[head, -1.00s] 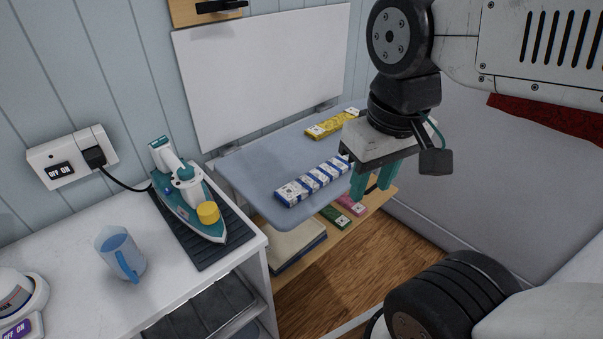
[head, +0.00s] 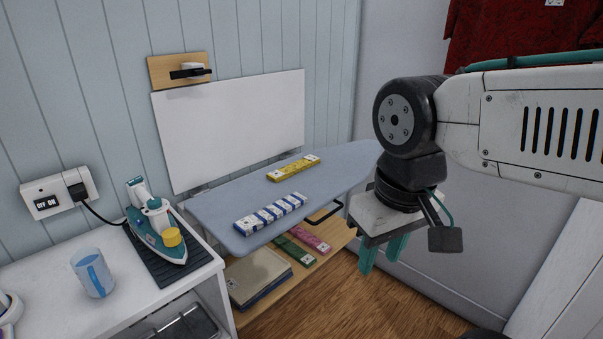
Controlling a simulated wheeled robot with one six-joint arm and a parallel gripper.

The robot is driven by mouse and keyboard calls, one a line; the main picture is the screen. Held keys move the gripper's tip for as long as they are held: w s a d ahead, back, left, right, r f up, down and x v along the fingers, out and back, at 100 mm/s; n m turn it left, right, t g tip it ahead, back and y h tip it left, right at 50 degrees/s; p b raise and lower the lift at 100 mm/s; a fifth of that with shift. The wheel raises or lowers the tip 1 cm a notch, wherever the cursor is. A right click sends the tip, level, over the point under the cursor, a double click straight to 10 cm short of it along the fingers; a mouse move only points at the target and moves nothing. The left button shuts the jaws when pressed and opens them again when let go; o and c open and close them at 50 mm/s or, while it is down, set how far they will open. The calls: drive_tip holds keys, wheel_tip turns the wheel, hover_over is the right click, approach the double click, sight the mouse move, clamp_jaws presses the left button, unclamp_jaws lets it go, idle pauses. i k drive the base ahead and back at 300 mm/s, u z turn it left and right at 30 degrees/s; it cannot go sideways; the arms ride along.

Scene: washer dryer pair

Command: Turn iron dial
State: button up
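The iron (head: 151,226) is teal and white and rests on a dark ribbed mat (head: 168,266) on the white counter at the left. Its round yellow dial (head: 172,237) is on the side facing me, toward the right end of the iron. My gripper (head: 382,258) has teal fingers that point down. It hangs in the air to the right of the ironing board, well apart from the iron. The two fingers show a gap between them and hold nothing.
A blue ironing board (head: 222,206) carries a blue-striped box (head: 271,214) and a yellow box (head: 294,168). A blue cup (head: 93,273) stands left of the iron. A wall socket (head: 59,193) feeds the iron's cord. Folded cloths (head: 256,279) lie on a low wooden shelf. Wooden floor is clear at the right.

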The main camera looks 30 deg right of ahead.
sight(153, 202)
drive_tip(key=z, duration=0.9)
drive_tip(key=i, duration=1.1)
drive_tip(key=u, duration=0.5)
drive_tip(key=i, duration=0.4)
drive_tip(key=z, duration=1.3)
drive_tip(key=k, duration=1.05)
drive_tip(key=u, duration=1.7)
